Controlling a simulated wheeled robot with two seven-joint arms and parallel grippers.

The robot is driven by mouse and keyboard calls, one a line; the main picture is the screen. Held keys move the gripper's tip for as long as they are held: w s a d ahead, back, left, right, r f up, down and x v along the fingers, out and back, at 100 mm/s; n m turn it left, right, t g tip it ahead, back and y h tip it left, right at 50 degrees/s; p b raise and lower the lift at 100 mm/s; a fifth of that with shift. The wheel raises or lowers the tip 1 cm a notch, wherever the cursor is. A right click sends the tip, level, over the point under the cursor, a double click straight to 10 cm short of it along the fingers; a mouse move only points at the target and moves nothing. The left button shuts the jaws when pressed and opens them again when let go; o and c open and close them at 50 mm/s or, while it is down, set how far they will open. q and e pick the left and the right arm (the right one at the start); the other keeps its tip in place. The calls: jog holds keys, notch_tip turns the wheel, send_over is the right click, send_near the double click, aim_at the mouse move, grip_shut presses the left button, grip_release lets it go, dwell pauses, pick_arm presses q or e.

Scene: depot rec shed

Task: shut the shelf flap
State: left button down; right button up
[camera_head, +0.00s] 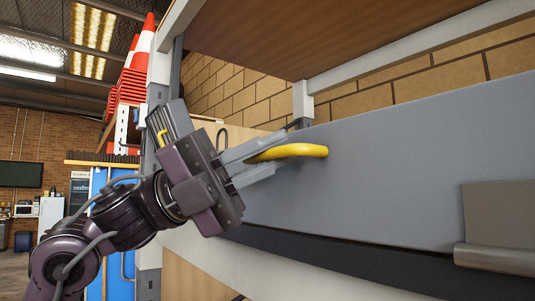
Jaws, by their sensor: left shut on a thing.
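The shelf flap (390,165) is a grey panel at the right of the head view. It stands partway up across the shelf opening, and brick wall shows through a gap above it. A yellow handle (305,151) sits near its left end. My left gripper (264,160) has its fingers on either side of the handle and is shut on it. Part of the handle is hidden between the fingers. My right gripper is not in view.
A wooden shelf board (300,35) with a pale front edge is above the flap. A grey-brown bracket (500,225) is at the lower right. Orange traffic cones (130,85) are stacked at the left. The floor at far left looks open.

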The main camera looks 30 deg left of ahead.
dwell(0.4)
pick_arm(q)
jog(key=c, duration=1.8)
grip_release()
jog(key=shift+s, duration=0.1)
jog(key=shift+o, duration=0.2)
jog(key=shift+a+f+b, duration=0.15)
jog(key=shift+f+b, duration=0.05)
jog(key=shift+b, duration=0.1)
jog(key=b+v, duration=0.5)
jog(key=v, duration=0.2)
jog(key=shift+s+a, duration=0.15)
